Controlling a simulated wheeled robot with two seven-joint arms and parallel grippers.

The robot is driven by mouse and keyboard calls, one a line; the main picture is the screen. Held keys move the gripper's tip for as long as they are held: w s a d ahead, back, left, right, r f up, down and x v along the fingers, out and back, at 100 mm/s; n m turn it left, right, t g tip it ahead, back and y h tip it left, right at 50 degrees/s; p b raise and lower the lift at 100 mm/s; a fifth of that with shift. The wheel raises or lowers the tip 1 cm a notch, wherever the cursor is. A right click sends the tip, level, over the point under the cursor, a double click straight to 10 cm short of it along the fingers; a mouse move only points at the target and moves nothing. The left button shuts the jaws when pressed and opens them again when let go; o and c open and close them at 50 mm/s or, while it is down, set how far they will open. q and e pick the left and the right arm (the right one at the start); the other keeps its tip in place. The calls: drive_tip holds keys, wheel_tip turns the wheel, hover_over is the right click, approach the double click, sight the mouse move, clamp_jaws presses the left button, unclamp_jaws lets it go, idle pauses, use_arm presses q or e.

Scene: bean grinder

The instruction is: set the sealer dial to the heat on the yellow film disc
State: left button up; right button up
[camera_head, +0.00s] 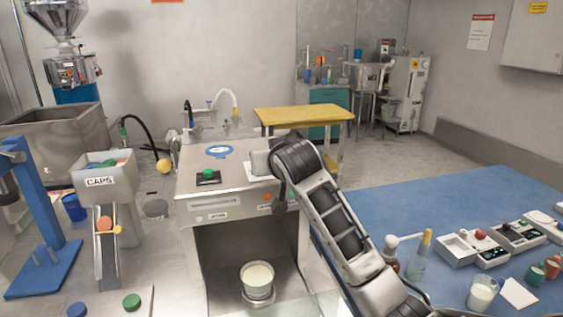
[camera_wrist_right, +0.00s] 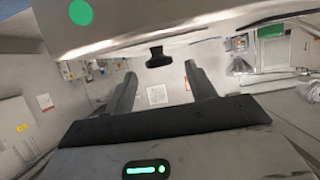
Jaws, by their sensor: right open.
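The sealer appears to be the steel cabinet machine (camera_head: 225,180) in the middle of the head view, with a blue emblem on top and controls on its front edge. In the right wrist view a small black knob (camera_wrist_right: 158,57), likely the dial, sticks out from a pale metal panel (camera_wrist_right: 125,30). My right gripper (camera_wrist_right: 160,72) is open, its two dark fingers apart and pointing toward the knob, with nothing between them that I can see touching. In the head view my right arm hides part of the machine's right side. I cannot make out a yellow film disc or the dial's marks.
A green round button (camera_wrist_right: 80,12) is on the panel left of the knob. A white tub (camera_head: 258,276) stands in the machine's open bay. A caps bin (camera_head: 97,178) with a chute is at left. A blue-topped table (camera_head: 440,215) with jars and small devices is at right.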

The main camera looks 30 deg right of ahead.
use_arm(q)
drive_tip(key=shift+w+d+b, duration=0.15)
drive_tip(key=shift+d+b, duration=0.05)
drive_tip(key=shift+b, duration=0.3)
use_arm(e)
drive_tip(key=v, duration=1.4)
use_arm(q)
drive_tip(key=shift+a+f, duration=0.1)
drive_tip(key=shift+f, duration=0.15)
